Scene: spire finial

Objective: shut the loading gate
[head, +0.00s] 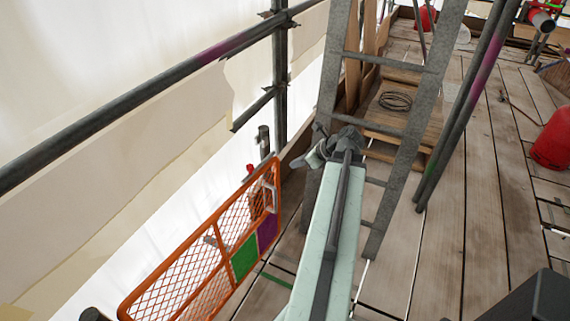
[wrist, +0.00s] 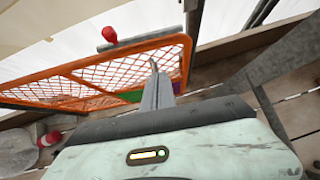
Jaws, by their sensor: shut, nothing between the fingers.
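The loading gate (head: 222,243), an orange mesh frame with a green panel (head: 244,258) and a purple panel (head: 267,231), stands at the lower left in the head view. Its far end is close to a short grey post (head: 264,141) with a red part. My gripper (head: 314,157) is shut and empty, to the right of the gate's far end. In the wrist view, my gripper (wrist: 155,68) overlaps the right end of the gate (wrist: 150,41). I cannot tell whether it touches the gate. How far the gate stands from its closed position is unclear.
A grey ladder (head: 405,135) stands just right of my arm. A coiled cable (head: 395,100) lies on boards behind it. Dark scaffold tubes (head: 465,105) slope beyond the ladder. A red object (head: 552,140) sits at the right. The plank deck (head: 487,220) between is clear.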

